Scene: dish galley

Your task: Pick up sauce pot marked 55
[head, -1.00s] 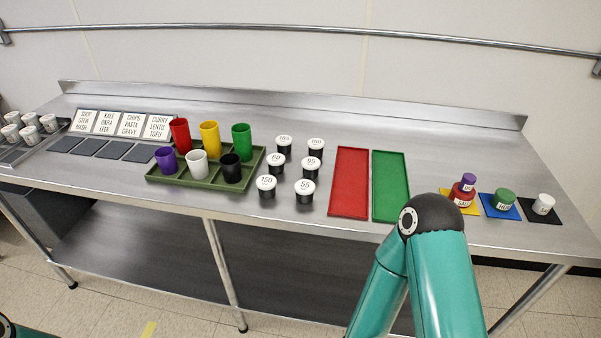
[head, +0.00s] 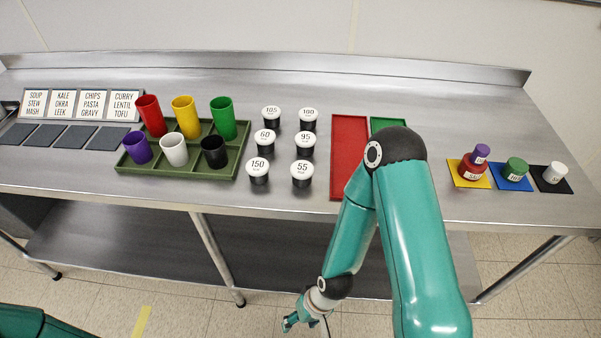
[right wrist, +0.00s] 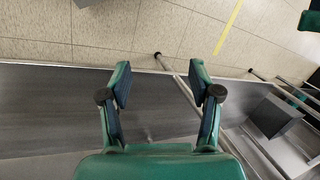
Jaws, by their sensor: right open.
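The sauce pot marked 55 (head: 302,174) is a dark pot with a white lid. It stands upright on the steel table, front right in a group of similar pots. My right gripper (head: 290,322) is low in the head view, in front of the table and below its top, apart from the pots. In the right wrist view my right gripper (right wrist: 158,80) is open with nothing between its fingers. That view shows the floor and the table's lower shelf, and no pot. My left gripper is not in view.
Pots marked 150 (head: 258,171) and 95 (head: 305,145) stand close by the 55 pot. A green tray (head: 180,170) with cups is to the left. A red tray (head: 349,140) is to the right. The table's front edge lies between my right gripper and the pots.

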